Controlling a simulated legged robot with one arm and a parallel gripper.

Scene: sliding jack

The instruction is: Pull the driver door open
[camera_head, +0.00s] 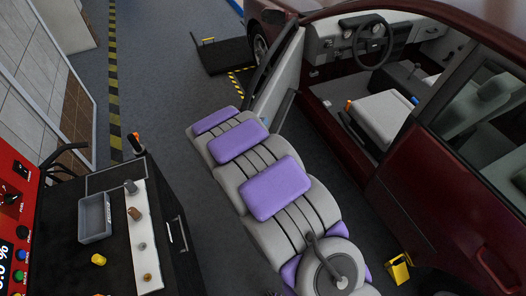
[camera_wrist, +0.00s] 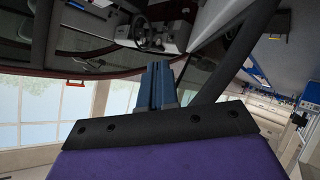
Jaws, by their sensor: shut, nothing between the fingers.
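The dark red car (camera_head: 425,165) stands at the right in the head view. Its driver door (camera_head: 279,85) stands swung out from the body, with its pale inner panel and dark window frame showing. The doorway is open, with the steering wheel (camera_head: 372,45) and the light seat (camera_head: 382,122) in plain sight. In the wrist view, my gripper (camera_wrist: 158,72) has its blue fingers together and empty, pointing toward the car's interior and the steering wheel (camera_wrist: 150,36). In the head view my grey and purple arm reaches toward the door; I cannot make out the fingertips there.
A black cart (camera_head: 140,225) with a grey tray (camera_head: 95,218) and small parts stands at the left. A red panel (camera_head: 15,215) is at the left edge. A yellow object (camera_head: 398,268) is on the floor by the car.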

